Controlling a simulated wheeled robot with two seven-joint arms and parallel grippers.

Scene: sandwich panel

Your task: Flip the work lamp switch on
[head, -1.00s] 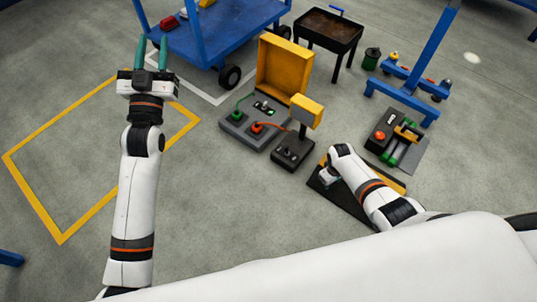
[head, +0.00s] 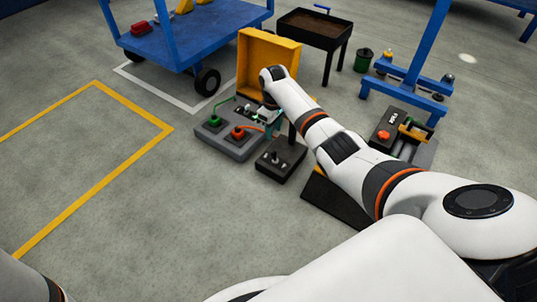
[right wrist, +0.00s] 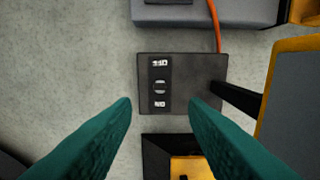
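The work lamp's black base (head: 281,158) stands on the floor in the head view, with my right arm in front of its upper part. In the right wrist view the lamp base (right wrist: 208,70) carries a small round switch (right wrist: 159,87) between OFF and ON labels, which read upside down. I cannot tell which way the switch is set. The lamp's yellow head (right wrist: 283,55) is at the right edge. My right gripper (right wrist: 160,104) is open and empty, its teal fingers apart on either side below the switch. It is mostly hidden in the head view. My left gripper is out of view.
A grey panel (head: 227,143) with green and orange plugs lies left of the lamp, before a yellow box (head: 250,60). An orange cable (right wrist: 214,25) runs to the lamp base. Floor at left is clear.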

